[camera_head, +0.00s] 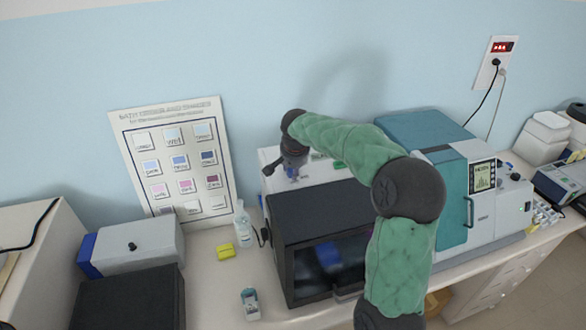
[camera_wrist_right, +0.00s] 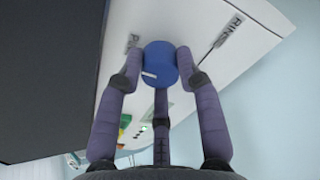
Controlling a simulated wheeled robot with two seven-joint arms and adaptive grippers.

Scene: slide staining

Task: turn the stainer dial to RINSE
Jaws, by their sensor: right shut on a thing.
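The stainer dial (camera_wrist_right: 160,60) is a blue round knob on a white panel (camera_wrist_right: 207,22) in the right wrist view. A short white mark shows on its lower left part. A label reading RINS, its end cut off, lies up and right of the dial. A partly hidden label starting with P lies at the left. My right gripper (camera_wrist_right: 159,68) has its fingers around the dial, touching its sides. In the head view my right gripper (camera_head: 291,168) reaches down onto the stainer (camera_head: 322,171), and the dial is hidden there. My left gripper is out of view.
A black-framed, dark-windowed box (camera_head: 290,255) stands in front of the panel. A teal and white machine (camera_head: 452,195) stands to the right.

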